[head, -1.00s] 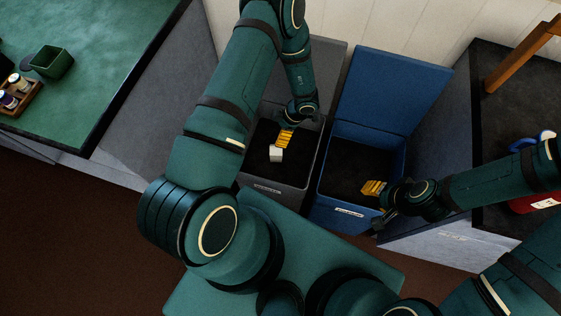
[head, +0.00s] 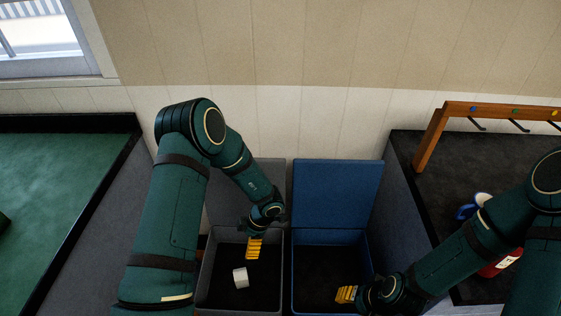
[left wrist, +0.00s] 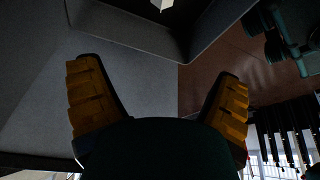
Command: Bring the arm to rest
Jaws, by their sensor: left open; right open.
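My left arm reaches down over the open grey bin (head: 208,270). Its gripper (head: 254,249) has yellow ridged fingers and is above the bin's dark inside; in the left wrist view the two fingers (left wrist: 160,100) stand wide apart with nothing between them. A small white block (head: 240,277) lies in the grey bin, apart from the fingers; part of a white thing also shows at the top of the left wrist view. My right gripper (head: 346,294) is open at the right side of the open blue bin (head: 296,280). I see nothing held in it.
The blue lid (head: 337,193) stands raised against the pale wall. A green-topped counter (head: 60,200) is at the left. At the right, a dark counter holds a wooden rack (head: 490,109) with hooks, a blue-and-white mug (head: 474,207) and a red object (head: 500,266), partly behind my right arm.

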